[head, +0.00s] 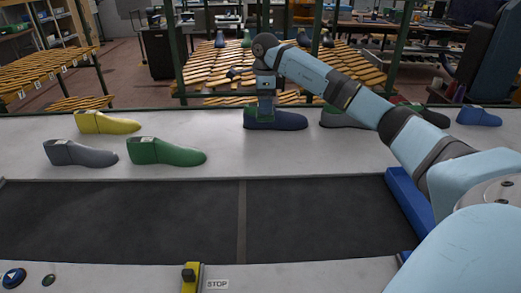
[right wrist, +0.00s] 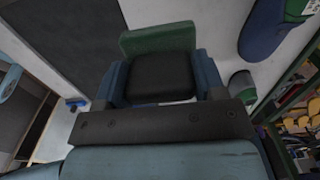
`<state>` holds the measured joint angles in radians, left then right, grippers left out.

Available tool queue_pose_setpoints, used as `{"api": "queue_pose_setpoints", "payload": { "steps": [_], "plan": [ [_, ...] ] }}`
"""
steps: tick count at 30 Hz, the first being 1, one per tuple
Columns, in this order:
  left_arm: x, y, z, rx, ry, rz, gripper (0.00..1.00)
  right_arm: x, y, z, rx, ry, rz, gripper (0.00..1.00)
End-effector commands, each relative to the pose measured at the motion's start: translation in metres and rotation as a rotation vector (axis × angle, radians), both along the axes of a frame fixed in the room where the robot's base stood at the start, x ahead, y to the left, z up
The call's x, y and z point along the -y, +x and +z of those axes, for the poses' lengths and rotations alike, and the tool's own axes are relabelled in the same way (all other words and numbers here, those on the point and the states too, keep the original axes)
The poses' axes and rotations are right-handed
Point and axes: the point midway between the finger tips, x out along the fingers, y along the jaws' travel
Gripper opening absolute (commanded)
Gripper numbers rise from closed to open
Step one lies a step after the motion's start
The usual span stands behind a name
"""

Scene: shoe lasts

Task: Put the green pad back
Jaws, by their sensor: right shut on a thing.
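My right gripper (head: 266,108) points down at the middle back of the pale table. Its blue fingers are shut on the green pad (right wrist: 158,38), which shows as a flat green block between them in the right wrist view. In the head view the gripper overlaps the heel end of a dark blue shoe last (head: 288,121). I cannot tell whether the pad touches that last. In the right wrist view a blue last (right wrist: 262,32) with a green patch lies apart from the gripper. My left gripper is in neither view.
A yellow last (head: 107,123), a grey last (head: 80,154) and a green last (head: 167,152) stand at the left. A blue last (head: 479,116) stands at the far right. A dark belt (head: 120,218) runs along the front, clear of objects. Wooden racks stand behind.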

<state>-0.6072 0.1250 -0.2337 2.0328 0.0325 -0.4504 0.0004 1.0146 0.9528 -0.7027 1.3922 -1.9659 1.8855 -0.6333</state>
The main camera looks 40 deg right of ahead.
Motion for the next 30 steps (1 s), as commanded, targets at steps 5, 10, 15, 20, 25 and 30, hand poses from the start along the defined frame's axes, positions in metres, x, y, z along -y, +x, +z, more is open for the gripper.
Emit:
{"api": "queue_pose_setpoints", "payload": {
  "steps": [5, 10, 15, 20, 25, 30],
  "plan": [
    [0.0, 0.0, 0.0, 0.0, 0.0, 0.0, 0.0, 0.0, -0.001, -0.052, -0.005, 0.0, -0.001, 0.41],
    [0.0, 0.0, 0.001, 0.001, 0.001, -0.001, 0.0, -0.001, 0.0, -0.094, -0.003, 0.001, 0.0, 0.41],
    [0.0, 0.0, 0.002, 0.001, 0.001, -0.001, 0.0, 0.0, 0.0, -0.119, -0.001, 0.001, 0.0, 0.41],
    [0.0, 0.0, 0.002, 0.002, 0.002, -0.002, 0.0, 0.0, 0.0, -0.129, -0.001, -0.001, 0.0, 0.41],
    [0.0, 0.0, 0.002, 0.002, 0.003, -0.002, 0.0, 0.0, 0.0, -0.153, -0.003, 0.001, -0.001, 0.41],
    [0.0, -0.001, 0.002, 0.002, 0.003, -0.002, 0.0, 0.0, 0.0, -0.168, 0.0, 0.0, 0.0, 0.41]
  ]
}}
